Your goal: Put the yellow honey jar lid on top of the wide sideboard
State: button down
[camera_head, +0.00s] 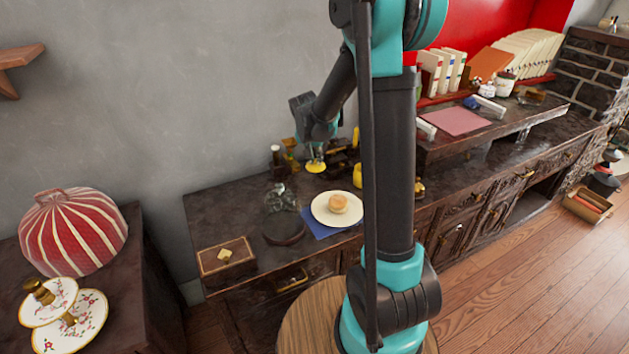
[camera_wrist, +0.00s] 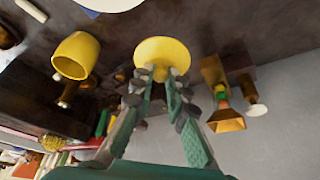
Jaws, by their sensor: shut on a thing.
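The yellow honey jar lid (camera_head: 316,166) is at my gripper's tip, over the back of the dark wooden sideboard (camera_head: 226,205). In the wrist view the lid (camera_wrist: 162,50) is a round yellow disc at the fingertips. My gripper (camera_wrist: 162,76) is shut on it. In the head view my gripper (camera_head: 316,150) points down. I cannot tell whether the lid touches the sideboard top. A yellow pot (camera_wrist: 75,55), open at the top, stands beside the lid in the wrist view. It shows partly behind my arm in the head view (camera_head: 357,175).
A white plate with a bun (camera_head: 339,204) sits on a blue cloth in front of the lid. A glass dome (camera_head: 283,198) and a wooden box (camera_head: 226,258) are to the left. Small bottles (camera_head: 276,155) stand close by the gripper. Bare sideboard top lies at the left back.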

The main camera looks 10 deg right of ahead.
aim_at(313, 170)
notch_tip(313, 170, down, 9)
jog(key=shift+f, duration=0.2)
dwell(0.3)
jog(key=shift+f, duration=0.1)
jog(key=c, duration=1.5)
grip_release()
jog(key=v, duration=1.1)
jog(key=shift+s+r, duration=0.15)
jog(key=shift+r, duration=0.2)
jog(key=s+d+f+n+y, duration=0.1)
jog(key=s+d+n, duration=0.1)
jog(key=s, duration=1.1)
jog(key=s+d+f+n+y, duration=0.1)
jog(key=s+d+f+n, duration=0.1)
jog(key=s, duration=1.1)
jog(key=shift+d+n, duration=0.7)
jog(key=shift+d, duration=0.45)
